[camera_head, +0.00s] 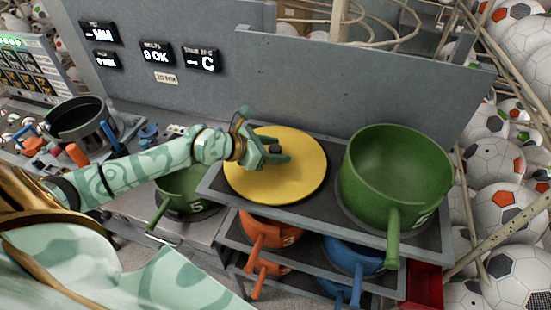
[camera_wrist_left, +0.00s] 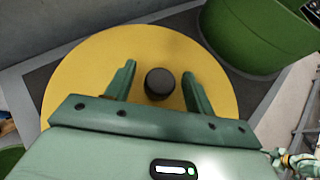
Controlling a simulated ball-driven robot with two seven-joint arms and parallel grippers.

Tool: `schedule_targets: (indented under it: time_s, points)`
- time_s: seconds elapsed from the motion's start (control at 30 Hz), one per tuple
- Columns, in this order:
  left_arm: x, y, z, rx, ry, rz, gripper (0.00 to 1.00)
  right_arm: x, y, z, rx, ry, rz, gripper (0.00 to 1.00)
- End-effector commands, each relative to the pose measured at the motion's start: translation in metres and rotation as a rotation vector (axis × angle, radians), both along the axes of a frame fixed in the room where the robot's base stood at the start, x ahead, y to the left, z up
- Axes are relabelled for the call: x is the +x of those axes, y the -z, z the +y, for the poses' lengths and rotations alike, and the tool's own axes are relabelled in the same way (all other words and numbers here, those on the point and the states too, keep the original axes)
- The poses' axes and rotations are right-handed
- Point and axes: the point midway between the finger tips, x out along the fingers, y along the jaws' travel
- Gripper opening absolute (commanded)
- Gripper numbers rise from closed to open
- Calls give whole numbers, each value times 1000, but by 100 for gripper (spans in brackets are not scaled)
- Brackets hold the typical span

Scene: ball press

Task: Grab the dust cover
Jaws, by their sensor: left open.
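The dust cover (camera_head: 300,180) is a flat round yellow disc lying on the top shelf of a grey rack. In the left wrist view the yellow disc (camera_wrist_left: 80,85) has a short dark round knob (camera_wrist_left: 159,83) at its middle. My left gripper (camera_head: 284,157) is over the disc. In the left wrist view its two green fingers (camera_wrist_left: 157,80) stand apart, one on each side of the knob, with a gap on both sides. I cannot tell the exact height of the fingers against the knob.
A large green pot (camera_head: 395,170) marked 5 stands right of the disc. Orange pots (camera_head: 268,230) and a blue pot (camera_head: 350,258) sit on lower shelves. Another green pot (camera_head: 185,188) is left of the rack. A grey panel (camera_head: 360,80) rises behind. Soccer balls (camera_head: 500,190) pile up at the right.

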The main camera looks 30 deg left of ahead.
Motion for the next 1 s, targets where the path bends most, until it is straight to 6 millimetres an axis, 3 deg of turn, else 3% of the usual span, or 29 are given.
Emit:
schedule_targets:
  time_s: [0.23,0.43,0.77,1.0]
  points:
    - [2,1,-1,1,0,0,54,0,0,-4,-5,-1,-1,41]
    - [2,1,-1,0,0,0,0,0,0,-4,-5,-2,-1,41]
    - [2,-2,-1,0,1,-3,0,0,0,-4,-4,-1,0,41]
    - [2,-31,-1,2,3,-6,0,0,-1,-2,-2,-1,-1,41]
